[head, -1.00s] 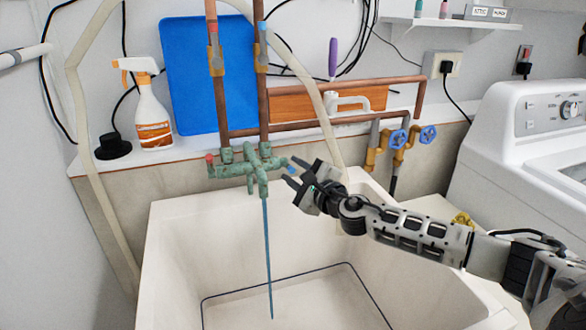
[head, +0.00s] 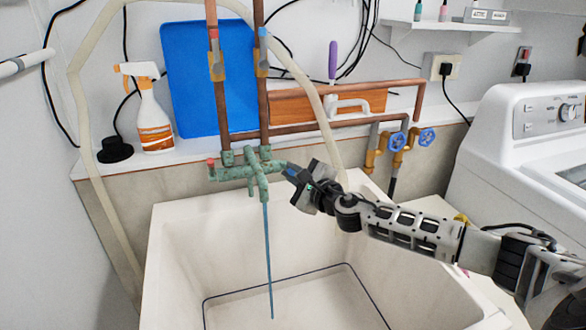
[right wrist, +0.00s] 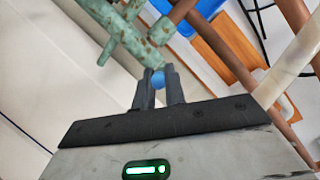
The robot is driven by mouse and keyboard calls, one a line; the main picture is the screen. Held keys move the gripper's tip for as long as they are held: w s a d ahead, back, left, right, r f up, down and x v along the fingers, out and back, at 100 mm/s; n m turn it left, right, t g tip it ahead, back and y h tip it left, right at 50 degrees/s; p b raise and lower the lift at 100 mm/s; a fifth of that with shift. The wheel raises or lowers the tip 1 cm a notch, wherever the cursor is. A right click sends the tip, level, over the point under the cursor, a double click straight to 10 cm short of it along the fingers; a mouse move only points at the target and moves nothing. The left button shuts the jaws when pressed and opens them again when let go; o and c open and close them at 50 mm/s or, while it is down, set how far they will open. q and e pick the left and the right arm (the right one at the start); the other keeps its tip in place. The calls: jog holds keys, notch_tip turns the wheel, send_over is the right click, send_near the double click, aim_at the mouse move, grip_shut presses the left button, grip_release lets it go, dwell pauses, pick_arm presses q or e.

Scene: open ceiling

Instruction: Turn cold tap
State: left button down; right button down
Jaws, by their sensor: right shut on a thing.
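The green, weathered tap body (head: 244,172) is fixed to two copper pipes above the sink. A red-ended handle (head: 211,164) is on its left. The blue-ended cold tap handle is on its right, and its blue tip (right wrist: 158,79) shows between the fingers in the right wrist view. My right gripper (head: 288,172) is shut on this blue handle; its fingers (right wrist: 158,88) also show in the right wrist view. A thin blue stream of water (head: 268,260) runs from the spout down into the sink. My left gripper is not in view.
The white sink (head: 180,240) lies below the tap. A spray bottle (head: 150,115), a black round object (head: 115,150) and a blue board (head: 190,80) stand behind. Blue valve wheels (head: 397,141) are at the right, beside a white washing machine (head: 530,120). The sink's inside is open.

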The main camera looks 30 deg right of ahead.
jog(key=r+p, duration=0.1)
jog(key=g+p, duration=0.1)
jog(key=p, duration=0.1)
jog(key=shift+w+d+r+g, duration=0.1)
jog(key=shift+w+r+g, duration=0.05)
jog(key=shift+r+g, duration=0.2)
jog(key=shift+w+d+r+m+g, duration=0.1)
jog(key=shift+w+r+m+g, duration=0.2)
jog(key=shift+g, duration=0.4)
jog(key=shift+w+r+m+g, duration=0.15)
jog(key=shift+r+m+g, duration=0.15)
jog(key=shift+g, duration=0.45)
jog(key=shift+w+d+r+m+g, duration=0.1)
jog(key=shift+w+r+m+g, duration=0.15)
jog(key=shift+g, duration=0.45)
jog(key=c, duration=1.5)
grip_release()
jog(key=shift+o, duration=0.2)
